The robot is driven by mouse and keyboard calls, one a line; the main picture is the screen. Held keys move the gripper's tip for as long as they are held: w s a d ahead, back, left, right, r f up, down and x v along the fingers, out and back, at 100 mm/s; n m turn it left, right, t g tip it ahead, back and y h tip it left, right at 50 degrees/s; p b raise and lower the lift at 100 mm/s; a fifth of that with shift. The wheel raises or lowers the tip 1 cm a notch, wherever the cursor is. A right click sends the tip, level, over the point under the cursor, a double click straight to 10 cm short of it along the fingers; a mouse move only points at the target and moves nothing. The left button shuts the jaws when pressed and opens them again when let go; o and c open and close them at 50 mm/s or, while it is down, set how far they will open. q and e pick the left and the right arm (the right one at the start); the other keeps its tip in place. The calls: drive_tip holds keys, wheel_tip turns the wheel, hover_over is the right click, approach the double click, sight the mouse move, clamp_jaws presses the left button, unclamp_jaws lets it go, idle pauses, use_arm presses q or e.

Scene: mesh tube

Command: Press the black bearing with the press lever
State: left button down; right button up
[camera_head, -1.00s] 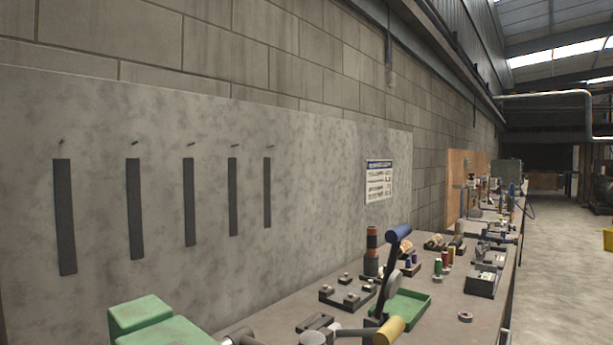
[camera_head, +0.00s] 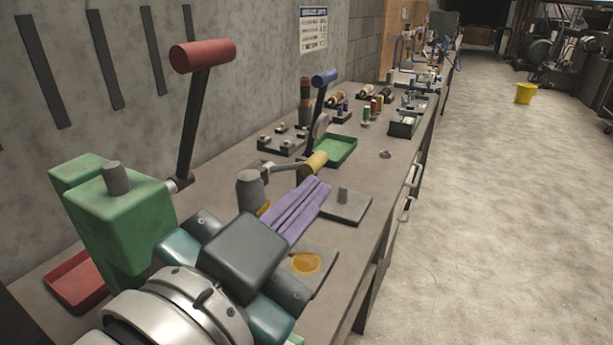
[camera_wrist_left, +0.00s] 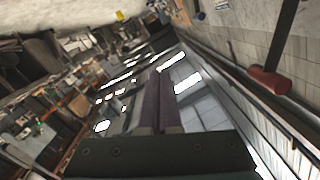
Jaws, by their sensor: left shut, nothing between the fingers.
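The press has a green body (camera_head: 125,225) at the left of the head view. Its dark lever (camera_head: 192,125) stands raised and ends in a red handle (camera_head: 203,55). The red handle also shows at the right of the left wrist view (camera_wrist_left: 270,82). My left gripper (camera_head: 316,190) is shut and empty, its purple fingers together over the bench, right of the press and apart from the lever. The fingers also show in the left wrist view (camera_wrist_left: 160,100). I cannot make out the black bearing; my arm covers part of the bench by the press. My right gripper is not in view.
A blue-handled lever (camera_head: 318,110), a yellow handle (camera_head: 313,162) and a green tray (camera_head: 338,150) stand beyond my fingers. A grey plate with a peg (camera_head: 345,207) and an orange disc (camera_head: 305,263) lie right of them. A red tray (camera_head: 75,280) sits left of the press.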

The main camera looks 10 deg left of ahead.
use_arm(q)
drive_tip(key=r+v, duration=0.1)
drive_tip(key=v, duration=0.5)
drive_tip(key=shift+r, duration=0.2)
drive_tip(key=shift+w+d, duration=0.1)
drive_tip(key=shift+d, duration=0.05)
drive_tip(key=s+a+f+n+g+y, duration=0.3)
drive_tip(key=a+f+n+g+y, duration=0.25)
drive_tip(key=a+f, duration=0.35)
drive_tip(key=s+a+f+g+p, duration=0.1)
drive_tip(key=s+a+f+g, duration=0.1)
drive_tip(key=s+g, duration=0.25)
drive_tip(key=s+a+f+g, duration=0.1)
drive_tip(key=s+a+g, duration=0.15)
drive_tip(key=s, duration=0.35)
wheel_tip(320, 180, up, 32)
drive_tip(key=p, duration=3.2)
drive_tip(key=shift+d+n, duration=0.4)
drive_tip(key=shift+n, duration=0.05)
drive_tip(key=shift+g, duration=0.25)
